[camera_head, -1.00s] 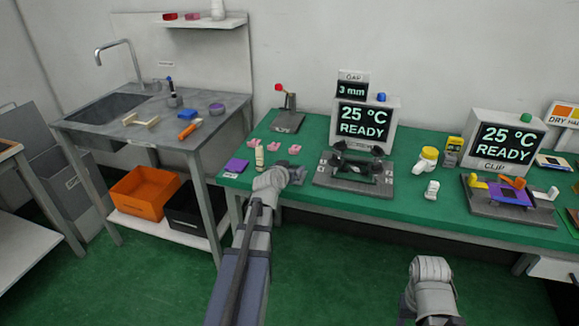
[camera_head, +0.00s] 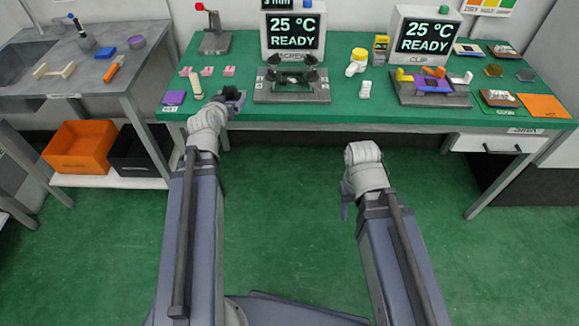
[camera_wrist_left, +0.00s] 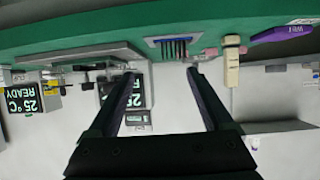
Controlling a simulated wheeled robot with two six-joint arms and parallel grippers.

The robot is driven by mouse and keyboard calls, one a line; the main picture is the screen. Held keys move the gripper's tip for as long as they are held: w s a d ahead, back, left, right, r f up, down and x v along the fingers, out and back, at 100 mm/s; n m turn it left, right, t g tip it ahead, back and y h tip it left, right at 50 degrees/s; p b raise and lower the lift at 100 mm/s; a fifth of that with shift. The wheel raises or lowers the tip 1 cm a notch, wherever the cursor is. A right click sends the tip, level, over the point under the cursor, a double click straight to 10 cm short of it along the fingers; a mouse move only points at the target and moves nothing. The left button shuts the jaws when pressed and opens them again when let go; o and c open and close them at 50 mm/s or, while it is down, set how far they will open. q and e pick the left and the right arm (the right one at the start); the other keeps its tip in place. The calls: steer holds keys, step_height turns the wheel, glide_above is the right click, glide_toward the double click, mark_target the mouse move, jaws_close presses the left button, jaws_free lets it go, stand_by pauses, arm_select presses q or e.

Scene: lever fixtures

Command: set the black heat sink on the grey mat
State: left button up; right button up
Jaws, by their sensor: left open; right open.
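The black heat sink (camera_wrist_left: 175,49) shows its dark fins in the left wrist view, which is upside down. It appears to rest on a blue-grey pad, likely the grey mat (camera_wrist_left: 158,41), on the green bench. In the head view the grey mat (camera_head: 239,102) is partly hidden by my left gripper (camera_head: 228,97), and the heat sink is hard to separate from the dark fingers. My left gripper also shows in the wrist view (camera_wrist_left: 161,71), open, its fingers apart and nothing visibly clamped. My right gripper (camera_head: 346,207) hangs over the floor in front of the bench, away from the objects.
A black-clamped fixture (camera_head: 292,85) stands right of the mat. A second fixture (camera_head: 430,88) and a white bottle (camera_head: 365,89) are further right.

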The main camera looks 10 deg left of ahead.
arm_select(q)
steer(key=s+d+f+m+g+h, duration=0.1)
steer(key=d+f+m+g+h, duration=0.3)
steer(key=d, duration=0.8)
steer(key=s+d+f+m+g+y, duration=0.1)
steer(key=s+d+f+g, duration=0.3)
steer(key=s+d, duration=0.5)
steer(key=s+d+f+m+g+y, duration=0.1)
steer(key=s+d+f+g, duration=0.3)
steer(key=s+d, duration=0.4)
steer(key=shift+s+d+f+g+y, duration=0.2)
steer(key=shift+s+d+g+y, duration=0.3)
steer(key=shift+s, duration=0.75)
